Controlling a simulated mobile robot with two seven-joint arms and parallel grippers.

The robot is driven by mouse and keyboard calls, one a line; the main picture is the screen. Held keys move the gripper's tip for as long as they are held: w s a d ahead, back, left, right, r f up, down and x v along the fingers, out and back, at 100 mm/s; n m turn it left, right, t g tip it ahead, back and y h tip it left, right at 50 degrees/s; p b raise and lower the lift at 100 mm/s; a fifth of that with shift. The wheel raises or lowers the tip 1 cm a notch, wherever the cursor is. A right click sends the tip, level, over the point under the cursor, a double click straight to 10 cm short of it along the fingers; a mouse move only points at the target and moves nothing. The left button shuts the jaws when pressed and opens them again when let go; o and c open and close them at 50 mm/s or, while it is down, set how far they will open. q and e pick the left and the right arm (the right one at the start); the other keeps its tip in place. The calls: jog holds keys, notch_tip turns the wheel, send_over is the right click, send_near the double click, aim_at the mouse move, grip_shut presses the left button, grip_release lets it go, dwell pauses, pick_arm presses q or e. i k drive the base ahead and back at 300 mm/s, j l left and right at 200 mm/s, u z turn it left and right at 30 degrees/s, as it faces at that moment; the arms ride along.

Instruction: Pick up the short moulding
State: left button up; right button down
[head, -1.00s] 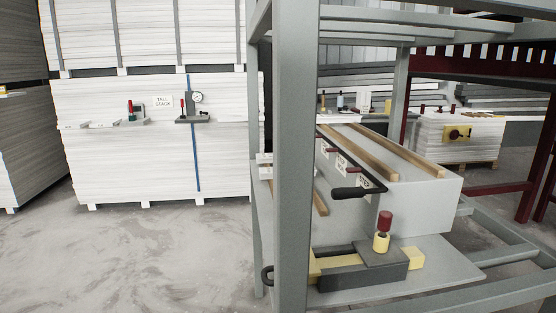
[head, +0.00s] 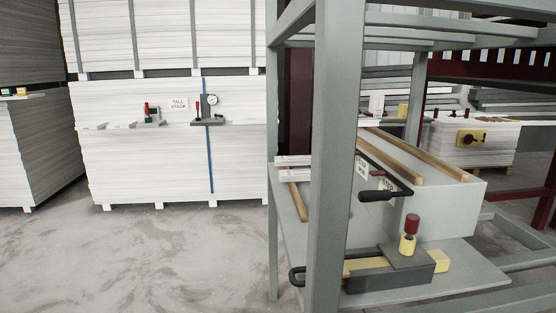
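Two long wooden strips lie side by side on top of the grey box in the rack at right: a left strip (head: 400,164) and a right strip (head: 430,164). A third wooden strip (head: 298,204) lies lower, at the left of the rack, partly hidden by white pieces and the post. I cannot tell for sure which one is the short moulding, as no strip's label is readable. Neither of my grippers is in view.
A grey post (head: 338,170) stands in front of the rack shelf. A dark clamp with a red knob (head: 412,222) and a black handle (head: 384,195) are at the shelf front. Tall white board stacks (head: 150,165) stand at left. The floor (head: 170,255) before them is clear.

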aim_at(295, 160)
jog(key=j+z, duration=0.1)
jog(key=j, duration=0.65)
jog(key=j+z, duration=0.2)
jog(key=j, duration=0.55)
jog(key=i+j+z, duration=0.15)
jog(key=j, duration=0.2)
jog(key=i+j+z, duration=0.1)
jog(key=j, duration=0.3)
jog(key=i+j+z, duration=0.25)
jog(key=i+j, duration=0.35)
jog(key=i+j+z, duration=0.25)
jog(key=i+j, duration=0.45)
jog(key=i+j+z, duration=0.1)
jog(key=i, duration=0.3)
jog(key=i+j+z, duration=0.1)
jog(key=i, duration=0.3)
jog(key=j, duration=0.1)
